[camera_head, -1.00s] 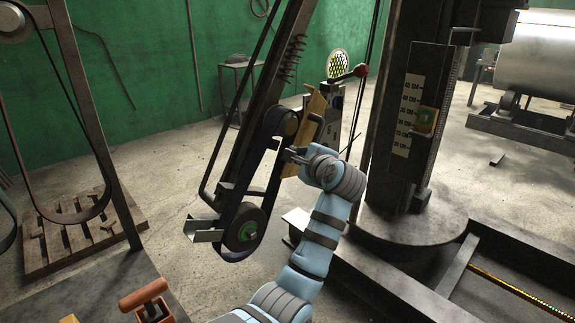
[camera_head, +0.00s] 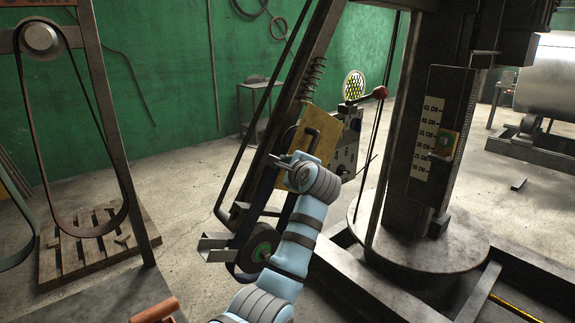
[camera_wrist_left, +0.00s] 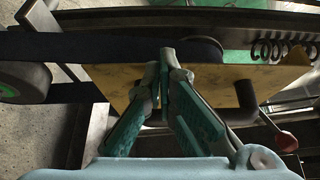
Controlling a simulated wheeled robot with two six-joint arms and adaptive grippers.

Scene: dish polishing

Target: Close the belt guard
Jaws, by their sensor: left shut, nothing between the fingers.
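The belt guard (camera_head: 318,133) is a yellow plate on the polishing machine's slanted arm. In the head view its broad face shows, partly over the upper pulley and belt. A dark handle sits on it. In the wrist view the guard (camera_wrist_left: 220,82) lies below the black belt (camera_wrist_left: 110,47), and the upper pulley rim shows behind it. My left gripper (camera_head: 278,158) is shut and empty at the guard's lower left part. In the wrist view its fingertips (camera_wrist_left: 168,58) overlap the plate's face near the belt; I cannot tell whether they touch. My right gripper is out of view.
The lower wheel (camera_head: 260,250) with a green hub and a metal bracket (camera_head: 215,246) are below the gripper. A lever with a red knob (camera_head: 380,92) is right of the guard. A dark column (camera_head: 430,140) stands further right. A pallet (camera_head: 95,245) lies at left.

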